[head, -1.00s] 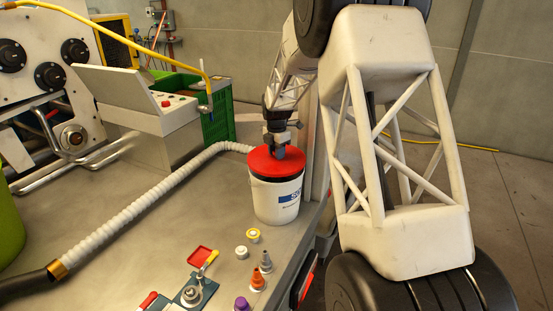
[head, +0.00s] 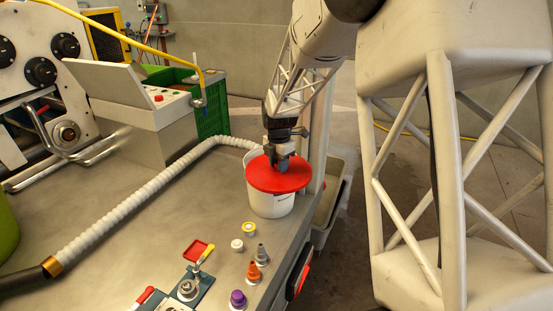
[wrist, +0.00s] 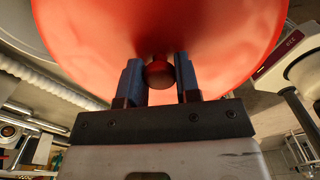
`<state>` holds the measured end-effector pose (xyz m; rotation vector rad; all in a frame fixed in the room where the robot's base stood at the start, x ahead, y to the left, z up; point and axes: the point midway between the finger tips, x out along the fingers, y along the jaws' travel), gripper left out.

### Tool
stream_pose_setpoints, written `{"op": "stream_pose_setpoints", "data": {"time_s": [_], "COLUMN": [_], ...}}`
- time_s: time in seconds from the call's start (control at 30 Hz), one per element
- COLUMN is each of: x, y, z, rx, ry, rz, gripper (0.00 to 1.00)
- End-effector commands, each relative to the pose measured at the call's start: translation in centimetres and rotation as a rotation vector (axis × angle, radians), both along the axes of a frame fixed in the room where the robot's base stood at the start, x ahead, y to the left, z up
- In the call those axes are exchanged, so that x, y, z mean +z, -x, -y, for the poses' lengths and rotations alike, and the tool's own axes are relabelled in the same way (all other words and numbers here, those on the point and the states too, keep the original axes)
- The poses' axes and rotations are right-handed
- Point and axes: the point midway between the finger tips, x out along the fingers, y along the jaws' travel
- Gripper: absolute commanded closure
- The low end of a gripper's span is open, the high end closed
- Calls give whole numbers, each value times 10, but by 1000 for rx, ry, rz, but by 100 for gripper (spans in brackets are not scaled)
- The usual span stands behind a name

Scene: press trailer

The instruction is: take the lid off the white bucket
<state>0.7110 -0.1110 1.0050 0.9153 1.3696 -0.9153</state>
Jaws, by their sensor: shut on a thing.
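The white bucket (head: 268,205) stands on the bench near its right edge in the head view. The red round lid (head: 262,180) is over the bucket's top, looks raised and slightly off centre to the right, and hides the bucket's mouth. My gripper (head: 281,165) is above the lid, pointing down. In the wrist view, the two blue fingers of my gripper (wrist: 159,75) are shut on the lid's red knob (wrist: 160,72). The underside of the lid (wrist: 225,35) cannot be seen there.
A ribbed white hose (head: 130,205) crosses the bench to the left. Small bottles and caps, such as an orange one (head: 253,272) and a purple one (head: 238,298), stand in front. A control console (head: 150,110) and green crate (head: 212,115) are behind.

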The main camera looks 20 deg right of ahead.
Motion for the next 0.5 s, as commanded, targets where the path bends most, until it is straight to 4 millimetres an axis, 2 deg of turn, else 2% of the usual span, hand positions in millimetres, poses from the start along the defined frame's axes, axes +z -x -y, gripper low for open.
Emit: {"op": "stream_pose_setpoints", "data": {"time_s": [0.2,0.5], "x": [1,1], "y": [15,19], "z": [-2,-3], "rx": [0,0], "ry": [0,0], "rz": [0,0], "gripper": [95,95]}}
